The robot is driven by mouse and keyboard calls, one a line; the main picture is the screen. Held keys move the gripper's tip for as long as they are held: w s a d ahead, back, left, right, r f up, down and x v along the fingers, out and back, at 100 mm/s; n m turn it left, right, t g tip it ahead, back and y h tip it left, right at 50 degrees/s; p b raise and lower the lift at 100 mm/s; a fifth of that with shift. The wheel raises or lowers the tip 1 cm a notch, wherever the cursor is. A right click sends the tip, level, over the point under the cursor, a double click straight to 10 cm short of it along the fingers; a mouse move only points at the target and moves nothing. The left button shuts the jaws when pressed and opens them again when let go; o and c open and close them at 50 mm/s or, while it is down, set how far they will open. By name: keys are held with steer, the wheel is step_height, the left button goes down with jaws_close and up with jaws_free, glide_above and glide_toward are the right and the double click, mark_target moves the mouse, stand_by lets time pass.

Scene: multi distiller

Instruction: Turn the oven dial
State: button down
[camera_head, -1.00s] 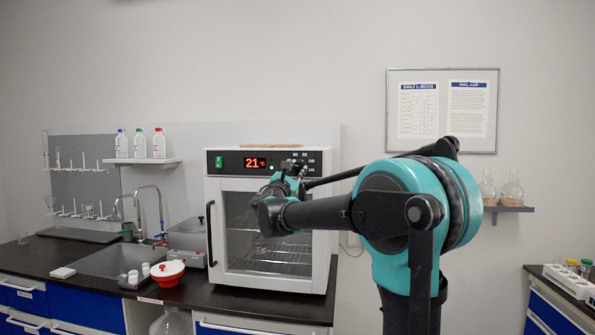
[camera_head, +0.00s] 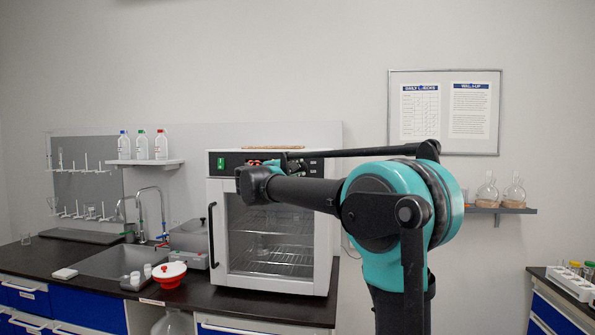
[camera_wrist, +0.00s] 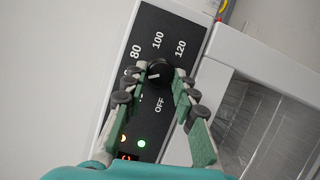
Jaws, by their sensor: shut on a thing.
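The oven (camera_head: 330,225) is a white cabinet with a glass door and a black control panel, standing on the dark counter. In the wrist view its dial (camera_wrist: 160,71) is a round black knob with a pale pointer line, on the panel marked OFF, 80, 100 and 120. The pointer lies toward the 80 side. My gripper (camera_wrist: 159,75) is shut on the dial, one green-padded finger on each side. In the head view my arm hides the dial and most of the gripper. The red display (camera_head: 262,162) is partly covered.
The oven's black door handle (camera_head: 211,235) is at the door's left edge. A red and white container (camera_head: 169,273) and a grey box (camera_head: 188,245) stand left of the oven, by the sink (camera_head: 112,262).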

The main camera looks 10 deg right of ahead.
steer(key=m, duration=0.2)
steer(key=m+g+y, duration=0.1)
steer(key=m, duration=0.2)
steer(key=shift+d+r+y, duration=0.1)
steer(key=shift+r+y, duration=0.1)
steer(key=shift+y, duration=0.1)
steer(key=m+g+y, duration=0.1)
steer(key=m, duration=0.2)
steer(key=shift+r+m+y, duration=0.15)
steer(key=shift+m+y, duration=0.25)
steer(key=c, duration=1.2)
jaws_free()
steer(key=shift+s, duration=0.1)
steer(key=v, duration=1.1)
steer(key=shift+s+r, duration=0.2)
steer(key=shift+s, duration=0.15)
